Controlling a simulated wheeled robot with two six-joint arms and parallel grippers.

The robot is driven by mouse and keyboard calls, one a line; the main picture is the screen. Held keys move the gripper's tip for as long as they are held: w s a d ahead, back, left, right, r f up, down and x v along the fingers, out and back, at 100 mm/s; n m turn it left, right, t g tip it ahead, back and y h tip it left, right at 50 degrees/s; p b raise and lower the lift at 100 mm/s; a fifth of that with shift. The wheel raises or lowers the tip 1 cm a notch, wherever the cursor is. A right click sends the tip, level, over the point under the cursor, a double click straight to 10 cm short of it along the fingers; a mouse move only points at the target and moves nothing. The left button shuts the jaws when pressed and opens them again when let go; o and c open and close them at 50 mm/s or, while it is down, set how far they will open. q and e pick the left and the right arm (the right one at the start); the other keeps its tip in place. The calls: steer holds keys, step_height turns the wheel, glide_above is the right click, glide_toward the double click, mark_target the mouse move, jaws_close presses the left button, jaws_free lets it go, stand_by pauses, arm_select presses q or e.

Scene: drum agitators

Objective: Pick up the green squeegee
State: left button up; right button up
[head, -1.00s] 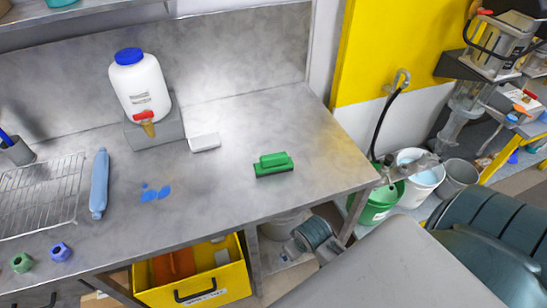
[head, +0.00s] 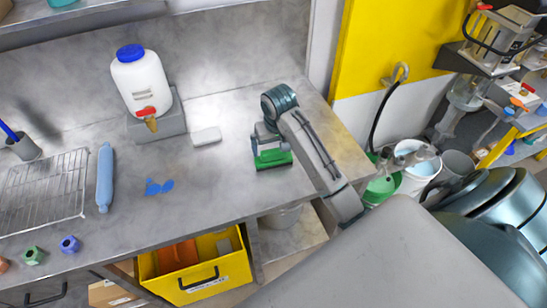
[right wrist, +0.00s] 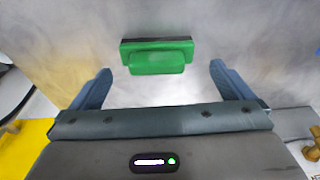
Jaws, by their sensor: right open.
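The green squeegee (head: 274,160) lies on the metal bench top, right of the middle of the bench. In the right wrist view the squeegee (right wrist: 157,56) shows its green handle block and a dark edge, just beyond the fingertips and between their lines. My right gripper (right wrist: 158,82) is open and empty, its two blue fingers spread wider than the handle. In the head view my right gripper (head: 268,142) is over the squeegee and hides part of it. I cannot tell its exact height above the bench. My left gripper is not in view.
A white soap-like block (head: 206,136) and a white jug with a blue cap (head: 141,82) on a grey stand are left of the squeegee. The bench around the squeegee is clear.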

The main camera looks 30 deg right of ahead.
mark_target(274, 150)
steer(key=shift+m, duration=0.3)
steer(key=w+f+b, duration=0.1)
steer(key=w+d+f+b, duration=0.1)
steer(key=w, duration=0.1)
steer(key=shift+w+d+f, duration=0.1)
steer(key=shift+d+f, duration=0.05)
steer(key=shift+f, duration=0.25)
steer(key=shift+d+f, duration=0.1)
steer(key=shift+f, duration=0.15)
steer(key=f, duration=0.1)
steer(key=f+p, duration=0.2)
steer(key=shift+w+d+f, duration=0.15)
steer(key=shift+d, duration=0.1)
steer(key=shift+w+f, duration=0.2)
steer(key=shift+f, duration=0.45)
steer(key=c, duration=1)
